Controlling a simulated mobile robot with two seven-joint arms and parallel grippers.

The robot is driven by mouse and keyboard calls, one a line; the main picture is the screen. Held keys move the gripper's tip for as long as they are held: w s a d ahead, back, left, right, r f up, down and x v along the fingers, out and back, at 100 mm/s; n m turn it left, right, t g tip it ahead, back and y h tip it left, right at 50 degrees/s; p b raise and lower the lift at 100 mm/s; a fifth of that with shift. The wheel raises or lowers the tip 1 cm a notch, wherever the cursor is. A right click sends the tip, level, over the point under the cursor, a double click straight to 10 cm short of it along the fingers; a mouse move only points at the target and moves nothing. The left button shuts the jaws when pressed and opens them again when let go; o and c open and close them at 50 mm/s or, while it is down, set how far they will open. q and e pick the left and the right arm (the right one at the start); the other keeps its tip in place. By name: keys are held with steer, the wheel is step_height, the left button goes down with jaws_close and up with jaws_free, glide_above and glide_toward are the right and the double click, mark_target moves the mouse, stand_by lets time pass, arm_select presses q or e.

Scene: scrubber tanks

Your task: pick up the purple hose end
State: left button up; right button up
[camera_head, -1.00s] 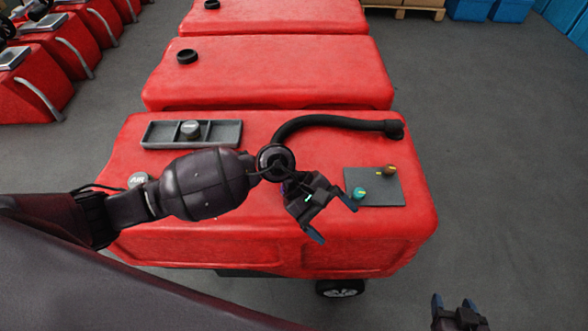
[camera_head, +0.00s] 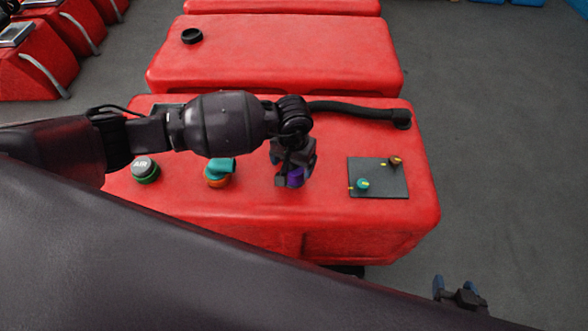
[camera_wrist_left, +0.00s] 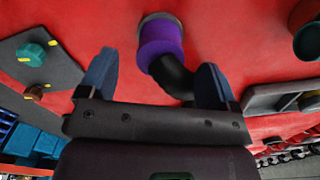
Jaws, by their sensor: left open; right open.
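The purple hose end (camera_head: 296,179) is on top of the nearest red tank (camera_head: 250,215), mostly hidden by my left gripper in the head view. In the left wrist view the purple hose end (camera_wrist_left: 162,42) is a purple collar against a pale ring, with a black bend running from it toward the gripper. My left gripper (camera_head: 292,177) is open right over it. In the wrist view its blue fingers (camera_wrist_left: 158,75) stand either side of the black bend, with the purple collar just beyond; I see no grip. My right gripper (camera_head: 458,290) is open and empty, low at the right, off the tank.
A grey panel (camera_head: 378,185) with a teal and an orange knob lies right of the gripper. A teal fitting on an orange ring (camera_head: 218,173) and an AIR cap (camera_head: 145,168) stand left. A black hose (camera_head: 355,109) runs behind. My left arm covers most of the grey tray.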

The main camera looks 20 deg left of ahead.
mark_target(293, 168)
arm_select(q)
steer(key=f, duration=0.4)
steer(key=shift+w+f, duration=0.3)
steer(key=shift+a+f, duration=0.1)
steer(key=shift+f, duration=0.2)
arm_select(e)
steer(key=shift+w+r, duration=0.45)
steer(key=shift+r, duration=0.1)
arm_select(q)
steer(key=c, duration=1.1)
arm_select(e)
steer(key=shift+s+f, duration=0.35)
steer(key=shift+s, duration=0.05)
arm_select(q)
steer(key=shift+r, duration=0.1)
arm_select(e)
steer(key=shift+w, duration=0.1)
